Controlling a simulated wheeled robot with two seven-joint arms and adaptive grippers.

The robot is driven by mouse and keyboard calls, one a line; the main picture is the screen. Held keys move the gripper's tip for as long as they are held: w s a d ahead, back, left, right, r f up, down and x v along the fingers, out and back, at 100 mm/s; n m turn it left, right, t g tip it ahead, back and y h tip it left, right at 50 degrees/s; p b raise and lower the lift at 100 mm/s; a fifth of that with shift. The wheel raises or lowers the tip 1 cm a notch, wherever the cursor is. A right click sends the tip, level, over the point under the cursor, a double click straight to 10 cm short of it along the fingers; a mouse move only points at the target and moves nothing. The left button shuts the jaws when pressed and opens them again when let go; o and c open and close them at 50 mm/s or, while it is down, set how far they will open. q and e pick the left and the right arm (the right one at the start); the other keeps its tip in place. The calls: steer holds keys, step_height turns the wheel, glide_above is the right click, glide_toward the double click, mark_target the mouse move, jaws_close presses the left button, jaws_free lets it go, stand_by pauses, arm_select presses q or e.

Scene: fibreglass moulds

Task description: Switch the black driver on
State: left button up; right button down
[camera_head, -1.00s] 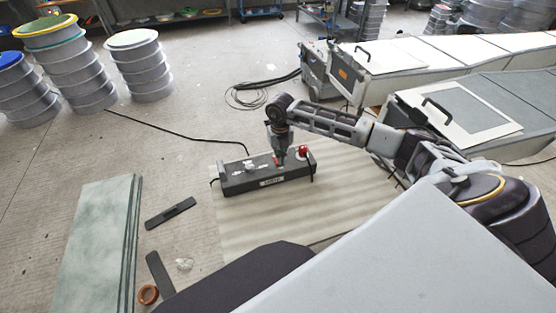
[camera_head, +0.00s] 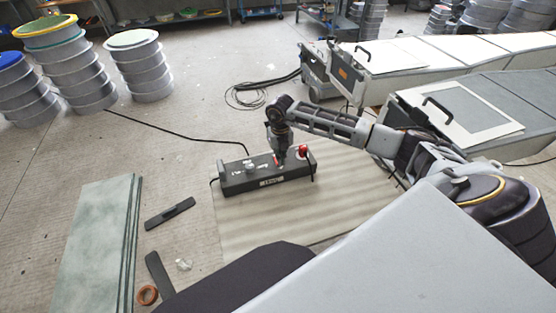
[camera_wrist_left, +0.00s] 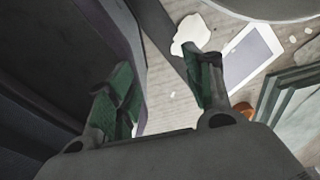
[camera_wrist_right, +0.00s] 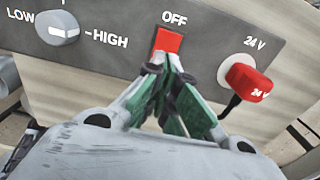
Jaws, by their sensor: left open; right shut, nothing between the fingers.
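The black driver (camera_head: 235,184) is a long dark box with end handles, lying on a pale mat in the head view. My right gripper (camera_head: 281,165) points down onto its top face. In the right wrist view the driver's panel (camera_wrist_right: 110,50) has a red switch (camera_wrist_right: 169,39) with the word OFF beside it. The shut, empty fingertips of my right gripper (camera_wrist_right: 163,70) are right at the switch's near edge; contact cannot be told. My left gripper (camera_wrist_left: 165,75) is open and empty in the left wrist view; the head view does not show it.
On the panel are a LOW-HIGH knob (camera_wrist_right: 57,28) and a red 24 V plug (camera_wrist_right: 246,80), close beside the right fingers. The pale mat (camera_head: 340,200) is largely clear. Green-grey sheets (camera_head: 92,240), dark strips (camera_head: 170,213) and an orange ring (camera_head: 148,294) lie left.

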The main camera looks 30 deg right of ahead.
steer(key=shift+f, duration=0.15)
arm_select(q)
steer(key=shift+w, duration=0.65)
steer(key=shift+s+f, duration=0.1)
steer(key=shift+f, duration=0.05)
arm_select(e)
steer(key=shift+f, duration=0.15)
arm_select(q)
steer(key=shift+s+d+f+b, duration=0.1)
steer(key=shift+d+f+b, duration=0.3)
steer(key=shift+d+b, duration=0.15)
arm_select(e)
steer(key=shift+f, duration=0.6)
arm_select(q)
steer(key=shift+r, duration=0.1)
arm_select(e)
steer(key=shift+r, duration=0.15)
